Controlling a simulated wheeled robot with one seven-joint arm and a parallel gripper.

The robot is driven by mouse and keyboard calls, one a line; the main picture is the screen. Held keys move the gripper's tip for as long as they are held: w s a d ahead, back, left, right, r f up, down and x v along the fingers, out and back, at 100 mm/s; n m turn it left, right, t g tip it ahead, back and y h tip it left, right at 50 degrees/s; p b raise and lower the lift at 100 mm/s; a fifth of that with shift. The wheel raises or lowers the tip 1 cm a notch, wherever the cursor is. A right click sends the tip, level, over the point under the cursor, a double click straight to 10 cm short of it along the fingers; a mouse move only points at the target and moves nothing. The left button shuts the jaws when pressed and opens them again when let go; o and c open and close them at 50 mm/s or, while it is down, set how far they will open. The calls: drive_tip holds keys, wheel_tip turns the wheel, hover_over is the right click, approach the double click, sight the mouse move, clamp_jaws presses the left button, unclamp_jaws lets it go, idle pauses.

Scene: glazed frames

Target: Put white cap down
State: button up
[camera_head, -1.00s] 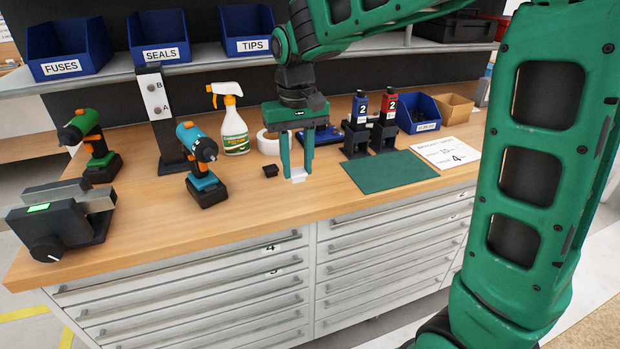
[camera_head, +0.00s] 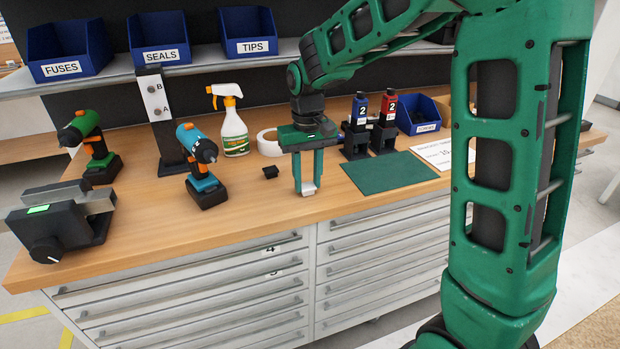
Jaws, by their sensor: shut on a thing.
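The white cap (camera_head: 308,189) is a small pale piece between the fingertips of my gripper (camera_head: 307,186). My gripper points down over the front part of the wooden bench, left of the green mat, and is shut on the cap. The cap is at or just above the bench top; I cannot tell whether it touches. A small black cap (camera_head: 270,172) sits on the bench to the left of my gripper.
A green mat (camera_head: 388,173) lies to the right, with blue and red bottles (camera_head: 384,125) in black stands behind it. A white tape roll (camera_head: 269,142), a spray bottle (camera_head: 234,128) and a blue drill (camera_head: 200,165) stand to the left. The bench's front edge is close.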

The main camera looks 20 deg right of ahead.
sight(308, 186)
drive_tip(key=shift+f, duration=0.1)
drive_tip(key=o, duration=0.9)
drive_tip(key=shift+c, duration=0.2)
wheel_tip(308, 186, up, 12)
drive_tip(key=s+d+f+m, duration=0.2)
drive_tip(key=s+d+m, duration=0.1)
drive_tip(key=s+d, duration=1.1)
drive_tip(key=s+d+f+m, duration=0.1)
drive_tip(key=s+d+f, duration=0.1)
drive_tip(key=s, duration=0.6)
drive_tip(key=s+d+f+m, duration=0.2)
drive_tip(key=s+f, duration=0.3)
drive_tip(key=s, duration=0.4)
drive_tip(key=shift+s+d+f, duration=0.2)
drive_tip(key=shift+s+d, duration=0.05)
